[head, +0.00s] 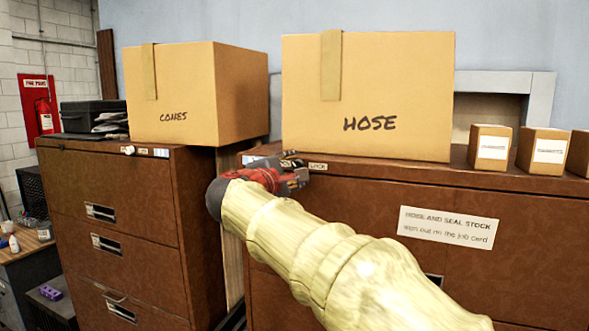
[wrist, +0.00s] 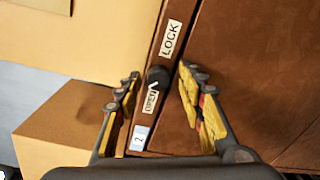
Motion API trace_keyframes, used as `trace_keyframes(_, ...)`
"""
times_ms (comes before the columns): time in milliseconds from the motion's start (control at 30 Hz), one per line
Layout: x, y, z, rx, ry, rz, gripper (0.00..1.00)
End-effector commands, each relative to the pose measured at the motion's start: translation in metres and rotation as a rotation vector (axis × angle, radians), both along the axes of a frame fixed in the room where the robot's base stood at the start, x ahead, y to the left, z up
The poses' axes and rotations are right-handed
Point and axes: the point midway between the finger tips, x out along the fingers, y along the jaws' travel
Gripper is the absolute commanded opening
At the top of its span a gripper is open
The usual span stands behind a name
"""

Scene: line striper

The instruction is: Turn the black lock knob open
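The black lock knob (wrist: 157,77) shows in the wrist view on the brown cabinet's top front strip, between a LOCK label (wrist: 171,39) and an OPEN label (wrist: 151,101). A small pale mark shows on the knob, but I cannot tell for sure which way it points. My gripper (wrist: 160,72) is open, with one yellow-padded finger on each side of the knob and a gap to both. In the head view my gripper (head: 293,165) is at the cabinet's upper left corner and hides the knob; the LOCK label (head: 318,166) shows just right of it.
A HOSE box (head: 368,100) stands on the cabinet (head: 360,215) close behind my gripper. A CONES box (head: 172,100) stands on the left cabinet (head: 110,185), which has its own pale knob (head: 128,150). Small boxes (head: 490,147) line the right. A narrow gap separates the cabinets.

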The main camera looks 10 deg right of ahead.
Motion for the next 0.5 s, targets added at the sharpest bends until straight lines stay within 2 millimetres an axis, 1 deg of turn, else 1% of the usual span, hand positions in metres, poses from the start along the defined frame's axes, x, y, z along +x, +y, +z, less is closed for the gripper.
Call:
trace_keyframes(300,-0.002,0.001,0.002,0.001,-0.003,0.001,0.4)
trace_keyframes(367,-0.005,0.004,0.002,0.001,-0.002,0.002,0.4)
trace_keyframes(500,-0.021,0.016,0.003,0.001,-0.003,0.004,0.4)
